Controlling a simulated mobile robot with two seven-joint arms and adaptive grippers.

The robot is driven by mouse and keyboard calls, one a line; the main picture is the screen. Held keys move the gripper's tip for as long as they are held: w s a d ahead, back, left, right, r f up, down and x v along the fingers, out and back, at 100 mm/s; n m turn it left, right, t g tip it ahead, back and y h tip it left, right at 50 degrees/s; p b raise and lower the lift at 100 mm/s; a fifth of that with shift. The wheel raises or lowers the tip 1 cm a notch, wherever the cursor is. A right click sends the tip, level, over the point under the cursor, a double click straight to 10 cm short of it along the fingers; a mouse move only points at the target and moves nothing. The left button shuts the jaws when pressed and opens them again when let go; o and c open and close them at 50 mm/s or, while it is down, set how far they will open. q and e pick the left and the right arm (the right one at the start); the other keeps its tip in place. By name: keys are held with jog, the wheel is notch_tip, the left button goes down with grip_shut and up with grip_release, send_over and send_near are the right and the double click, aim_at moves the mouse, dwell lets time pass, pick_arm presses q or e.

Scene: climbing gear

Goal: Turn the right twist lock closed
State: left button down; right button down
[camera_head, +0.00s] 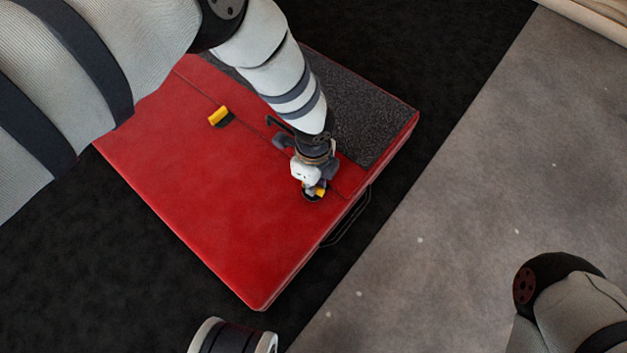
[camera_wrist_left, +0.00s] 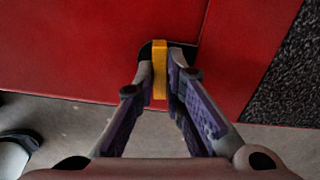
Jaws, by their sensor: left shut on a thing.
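The right twist lock (camera_head: 320,192) is a small yellow handle on a dark base, near the right edge of the red pad (camera_head: 190,170). My left gripper (camera_head: 314,188) is over it and hides most of it in the head view. In the left wrist view the yellow handle (camera_wrist_left: 160,68) runs top to bottom between the two fingertips (camera_wrist_left: 160,82), which are shut on it. Another yellow twist lock (camera_head: 217,116) sits further left along the same seam, with nothing touching it. My right gripper is out of view; only part of the right arm shows at lower right.
A dark grey textured panel (camera_head: 365,115) covers the pad's far right part. A thin dark handle (camera_head: 350,222) sticks out from the pad's right side, close to my left gripper. The grey floor (camera_head: 450,230) to the right is clear.

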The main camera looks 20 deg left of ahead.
pick_arm(q)
jog(key=shift+m, duration=0.8)
jog(key=c, duration=1.7)
grip_release()
jog(key=shift+o, duration=0.2)
jog(key=shift+r, duration=0.1)
notch_tip(320, 180, up, 12)
